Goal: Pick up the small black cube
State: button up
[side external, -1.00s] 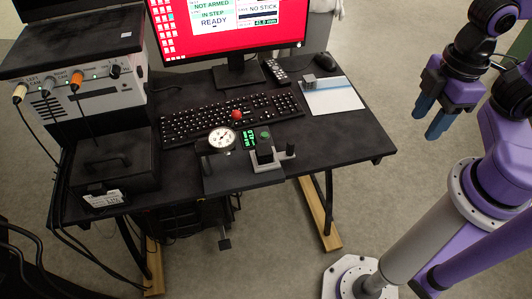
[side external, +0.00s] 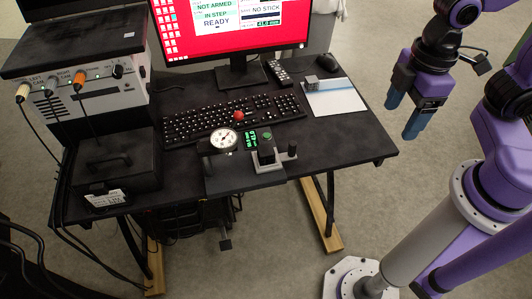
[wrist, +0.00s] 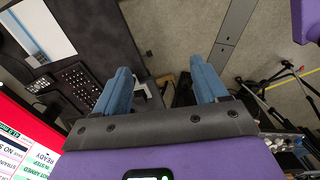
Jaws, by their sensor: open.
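A small dark grey cube (side external: 311,80) sits on the upper left part of a white and pale blue pad (side external: 340,102) at the right end of the black table; no plainly black loose cube shows. My gripper (side external: 401,119) is open with its blue fingers pointing down, off to the right of the table and pad in the side view. Nothing is between the fingers. In the wrist view, my gripper (wrist: 161,72) has its fingers apart, and the pad (wrist: 45,28) shows at the upper left.
The black table (side external: 350,140) also bears a keyboard (side external: 225,118), a mouse (side external: 327,64), a remote (side external: 278,72), a monitor (side external: 240,25) and a fixture with a dial gauge (side external: 222,140). A stacked instrument (side external: 95,80) stands at left. Bare floor lies right of the table.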

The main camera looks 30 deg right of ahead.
jog(key=w+a+f, duration=0.1)
jog(key=w+a, duration=0.8)
jog(key=w, duration=0.2)
jog(key=n, duration=0.1)
send_over(268, 149)
notch_tip(268, 149, down, 4)
notch_tip(268, 149, down, 12)
jog(key=shift+s+d+r, duration=0.1)
jog(key=shift+s+r, duration=0.05)
jog(key=shift+a+f, duration=0.2)
jog(key=shift+f, duration=2.4)
jog(key=c, duration=1.1)
jog(key=shift+r, duration=0.1)
